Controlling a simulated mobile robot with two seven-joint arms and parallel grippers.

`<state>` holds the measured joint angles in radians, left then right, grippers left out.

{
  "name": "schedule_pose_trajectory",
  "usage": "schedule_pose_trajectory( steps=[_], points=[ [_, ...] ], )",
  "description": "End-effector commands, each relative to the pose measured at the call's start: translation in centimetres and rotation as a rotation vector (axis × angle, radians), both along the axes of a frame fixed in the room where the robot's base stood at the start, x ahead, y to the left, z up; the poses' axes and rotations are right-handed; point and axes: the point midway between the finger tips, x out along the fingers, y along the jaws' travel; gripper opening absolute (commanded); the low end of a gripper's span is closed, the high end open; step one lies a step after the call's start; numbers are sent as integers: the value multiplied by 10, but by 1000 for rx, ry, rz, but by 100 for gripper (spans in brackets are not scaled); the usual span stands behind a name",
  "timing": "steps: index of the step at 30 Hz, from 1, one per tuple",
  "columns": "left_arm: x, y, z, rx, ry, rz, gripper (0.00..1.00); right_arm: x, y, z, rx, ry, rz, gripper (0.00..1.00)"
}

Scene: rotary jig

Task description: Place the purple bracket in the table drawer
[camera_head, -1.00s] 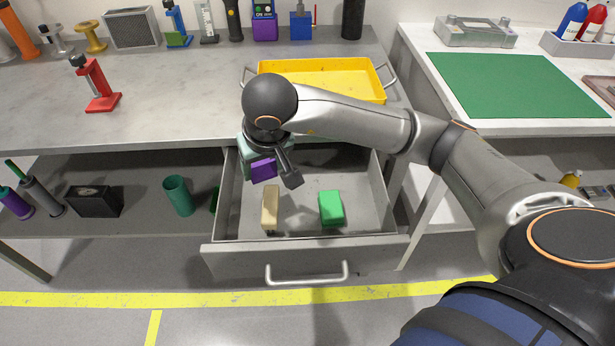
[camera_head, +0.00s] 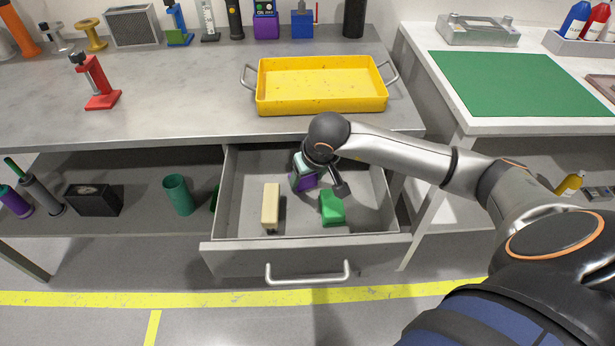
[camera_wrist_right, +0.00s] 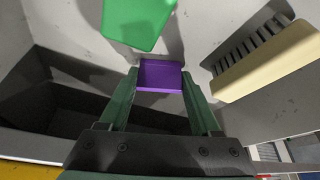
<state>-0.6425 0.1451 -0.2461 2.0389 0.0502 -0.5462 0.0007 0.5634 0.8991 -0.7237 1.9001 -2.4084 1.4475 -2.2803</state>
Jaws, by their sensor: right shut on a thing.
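The purple bracket (camera_head: 307,182) is in my right gripper (camera_head: 318,188), down inside the open table drawer (camera_head: 246,165), towards its back middle. In the right wrist view the purple bracket (camera_wrist_right: 160,76) sits between the two green fingers of my right gripper (camera_wrist_right: 160,92), which are shut on it. The drawer floor shows beyond it; I cannot tell whether the bracket touches the floor. My arm hides part of the drawer's back right. My left gripper is not in view.
In the drawer, a green block (camera_head: 332,209) lies in front of the bracket and a beige brush (camera_head: 271,206) to its left. A yellow tray (camera_head: 320,106) stands on the table above. A red stand (camera_head: 97,84) is at the table's left.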

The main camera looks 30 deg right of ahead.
Motion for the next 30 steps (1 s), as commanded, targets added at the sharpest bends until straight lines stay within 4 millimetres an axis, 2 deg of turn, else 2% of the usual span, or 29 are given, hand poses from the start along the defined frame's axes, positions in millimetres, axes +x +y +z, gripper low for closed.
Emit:
schedule_pose_trajectory(
  steps=[10,11,18,26,30],
  points=[
    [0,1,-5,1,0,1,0,0,0,-5,0,-2,0,8],
    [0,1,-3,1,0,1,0,0,0,-3,0,-1,0,68],
    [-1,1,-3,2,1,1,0,0,0,-3,0,0,0,94],
    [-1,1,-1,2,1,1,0,0,0,-2,0,0,0,94],
    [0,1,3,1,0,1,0,-2,0,8,-1,-2,1,94]
  ],
)
